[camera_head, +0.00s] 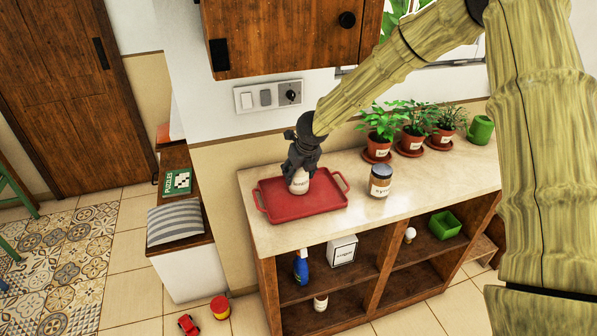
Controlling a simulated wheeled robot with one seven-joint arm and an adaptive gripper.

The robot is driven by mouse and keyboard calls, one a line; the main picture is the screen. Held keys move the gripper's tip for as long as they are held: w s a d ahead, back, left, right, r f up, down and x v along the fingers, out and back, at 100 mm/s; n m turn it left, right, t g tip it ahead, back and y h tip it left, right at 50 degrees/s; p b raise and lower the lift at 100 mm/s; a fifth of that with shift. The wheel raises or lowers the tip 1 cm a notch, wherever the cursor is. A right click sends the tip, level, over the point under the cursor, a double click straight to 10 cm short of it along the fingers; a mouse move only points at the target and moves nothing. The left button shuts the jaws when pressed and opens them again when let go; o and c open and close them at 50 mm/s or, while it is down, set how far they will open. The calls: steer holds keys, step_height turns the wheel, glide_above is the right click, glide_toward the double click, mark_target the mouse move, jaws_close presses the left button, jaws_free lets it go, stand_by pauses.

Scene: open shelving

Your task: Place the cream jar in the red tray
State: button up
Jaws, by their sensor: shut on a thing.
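The cream jar (299,184) is a pale, cream-coloured jar with dark lettering, over the middle of the red tray. My gripper (301,168) is shut on its upper part from above, hiding the top of the jar. The jar looks upright; I cannot tell whether its base touches the tray floor. The red tray (325,201) has a handle at each end and lies on the left part of the pale shelf top. Nothing else shows in the tray.
A brown jar with a white label (380,182) stands right of the tray. Several potted plants (412,138) and a green mug (480,130) stand at the back right. A wooden wall cabinet (285,35) hangs above. The countertop (440,178) is clear at front right.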

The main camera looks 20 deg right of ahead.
steer(key=o, duration=1.5)
steer(key=shift+c, duration=0.2)
steer(key=shift+b+v, duration=0.55)
steer(key=shift+v, duration=3.25)
